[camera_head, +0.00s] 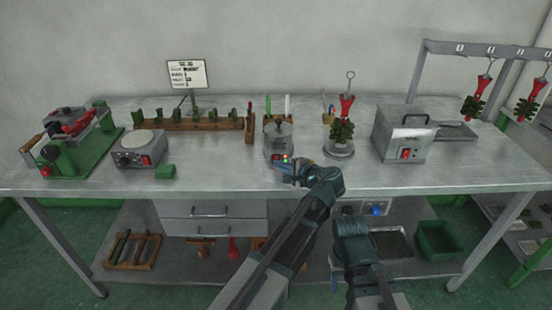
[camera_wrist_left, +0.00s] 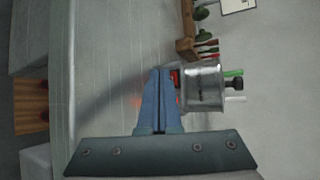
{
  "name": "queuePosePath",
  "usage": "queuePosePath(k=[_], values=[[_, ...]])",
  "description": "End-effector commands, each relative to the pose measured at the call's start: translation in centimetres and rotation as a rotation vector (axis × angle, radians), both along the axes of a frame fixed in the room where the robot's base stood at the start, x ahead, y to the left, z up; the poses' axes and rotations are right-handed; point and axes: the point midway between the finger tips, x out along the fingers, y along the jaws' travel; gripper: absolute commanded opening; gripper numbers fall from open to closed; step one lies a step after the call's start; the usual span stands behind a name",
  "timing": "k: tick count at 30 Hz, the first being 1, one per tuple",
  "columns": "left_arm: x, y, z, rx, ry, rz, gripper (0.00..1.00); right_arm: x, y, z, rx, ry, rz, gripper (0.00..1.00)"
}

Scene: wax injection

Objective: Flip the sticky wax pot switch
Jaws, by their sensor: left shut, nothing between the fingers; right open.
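The sticky wax pot (camera_head: 279,138) is a grey metal pot with a lidded, knobbed top, standing near the middle of the bench. My left gripper (camera_head: 284,166) is shut and empty, right at the pot's lower front. In the left wrist view the shut blue fingers (camera_wrist_left: 160,74) end beside the pot (camera_wrist_left: 203,88), and a red switch (camera_wrist_left: 174,77) shows partly behind them. I cannot tell whether the fingertips touch the switch. My right forearm is low in front of the bench; its fingers do not show.
A hotplate-like unit (camera_head: 140,147) with a red switch stands left on the bench (camera_head: 215,178). A wax tree on a base (camera_head: 340,149) stands right of the pot, then a grey box (camera_head: 403,135) with another red switch. A wooden rack (camera_head: 195,124) runs behind.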

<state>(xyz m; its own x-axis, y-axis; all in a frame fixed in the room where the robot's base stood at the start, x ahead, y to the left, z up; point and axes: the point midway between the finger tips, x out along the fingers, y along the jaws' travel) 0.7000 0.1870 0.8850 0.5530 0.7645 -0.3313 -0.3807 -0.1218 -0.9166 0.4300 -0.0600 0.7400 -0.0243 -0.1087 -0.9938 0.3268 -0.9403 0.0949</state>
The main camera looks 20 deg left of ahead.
Motion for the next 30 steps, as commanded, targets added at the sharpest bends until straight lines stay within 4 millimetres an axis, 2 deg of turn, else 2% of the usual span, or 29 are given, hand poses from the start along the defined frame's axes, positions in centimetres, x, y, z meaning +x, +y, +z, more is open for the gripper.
queuePosePath(k=[30], values=[[1.02, 0.28, 0.14, 0.000, 0.000, 0.000, 0.00, 0.00, 0.00, 0.15, 0.000, 0.000, 0.000, 0.49]])
